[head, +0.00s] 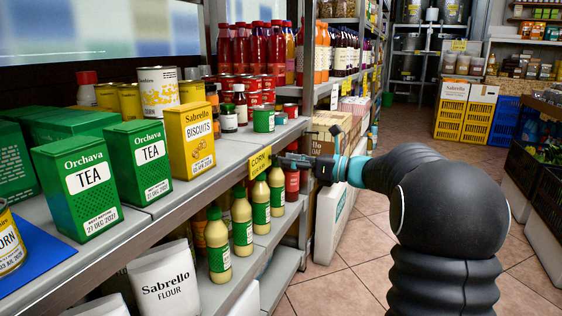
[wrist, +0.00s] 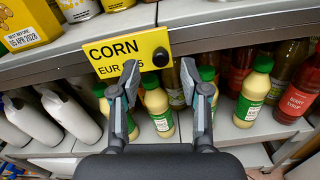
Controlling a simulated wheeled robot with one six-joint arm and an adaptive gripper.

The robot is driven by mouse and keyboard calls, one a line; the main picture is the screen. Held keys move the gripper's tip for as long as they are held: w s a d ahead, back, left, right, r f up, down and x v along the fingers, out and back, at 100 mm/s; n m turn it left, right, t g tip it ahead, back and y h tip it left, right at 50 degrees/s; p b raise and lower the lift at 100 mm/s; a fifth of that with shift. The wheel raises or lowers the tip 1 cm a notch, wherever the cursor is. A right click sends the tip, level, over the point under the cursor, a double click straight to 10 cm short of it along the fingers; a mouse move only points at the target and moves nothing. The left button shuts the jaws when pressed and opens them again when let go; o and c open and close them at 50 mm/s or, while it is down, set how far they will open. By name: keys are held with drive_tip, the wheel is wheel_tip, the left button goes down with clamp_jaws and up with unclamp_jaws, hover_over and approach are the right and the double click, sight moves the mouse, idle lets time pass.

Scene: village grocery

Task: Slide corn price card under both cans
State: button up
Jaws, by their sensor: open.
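The yellow corn price card (head: 260,162) is on the front edge of the shelf, below the can rows. In the wrist view the card (wrist: 122,50) reads CORN and EUR, with part of the price covered by my left finger; a round black piece is at its right end. My gripper (wrist: 168,92) is open and empty, its fingertips just in front of and below the card's right part. In the head view my gripper (head: 287,162) is at the shelf edge beside the card. A corn can (head: 10,242) is cut off at the left edge, on a blue mat (head: 45,262).
Green tea boxes (head: 80,190) and a yellow biscuit box (head: 190,137) stand along the shelf front. The tiled aisle is clear at right.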

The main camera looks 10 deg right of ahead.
sight(265, 163)
drive_tip(key=x, duration=0.3)
clamp_jaws()
idle(0.3)
